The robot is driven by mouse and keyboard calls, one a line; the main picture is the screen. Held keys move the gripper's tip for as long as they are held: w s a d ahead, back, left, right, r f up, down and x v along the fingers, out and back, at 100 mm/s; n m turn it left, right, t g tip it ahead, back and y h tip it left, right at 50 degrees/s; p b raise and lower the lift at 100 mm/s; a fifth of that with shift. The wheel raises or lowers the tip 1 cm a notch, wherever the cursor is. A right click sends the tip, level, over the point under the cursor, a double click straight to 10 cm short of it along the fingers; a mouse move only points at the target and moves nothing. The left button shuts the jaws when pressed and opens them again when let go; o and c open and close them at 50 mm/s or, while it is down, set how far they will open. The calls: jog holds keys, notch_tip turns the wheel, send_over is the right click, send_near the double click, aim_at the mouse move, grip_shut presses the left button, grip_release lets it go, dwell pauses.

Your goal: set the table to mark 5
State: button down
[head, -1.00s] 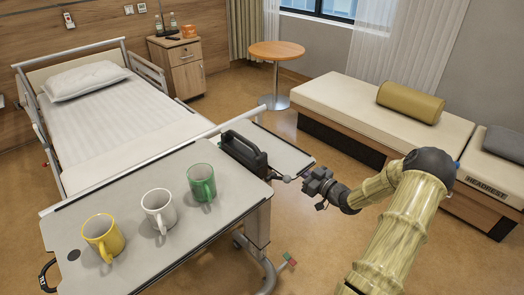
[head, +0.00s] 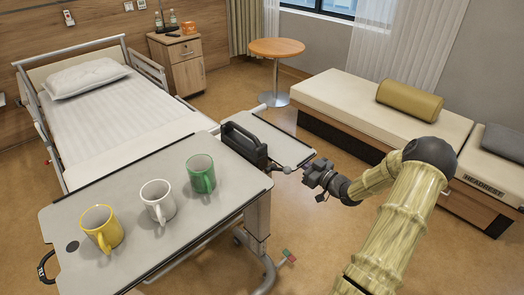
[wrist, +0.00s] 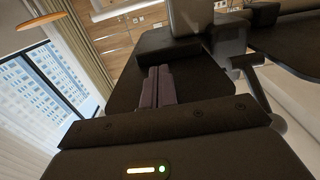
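The overbed table (head: 130,190) has a grey top with dark edges and stands across the foot of the bed. A black box-like housing (head: 243,148) sits at its right end, with a short lever (head: 287,169) sticking out to the right. My gripper (head: 310,167) is at the lever's outer end. In the wrist view, its two purple-grey fingers (wrist: 157,87) lie close together. I cannot see whether the lever's end is between them. The dark housing fills the space beyond the fingers. No scale or mark number is readable.
A yellow mug (head: 102,230), a white mug (head: 158,203) and a green mug (head: 201,174) stand upright on the tabletop. The bed (head: 125,125) is behind it. A round table (head: 277,47) and a couch (head: 380,105) stand farther back. Floor is clear between couch and table.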

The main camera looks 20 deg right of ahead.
jog(key=shift+w+r+p, duration=0.1)
jog(key=shift+r+p, duration=2.65)
jog(key=shift+r, duration=1.55)
jog(key=shift+f, duration=0.2)
jog(key=shift+f+b, duration=0.4)
jog(key=shift+f, duration=0.05)
jog(key=p+v, duration=0.1)
jog(key=v, duration=0.8)
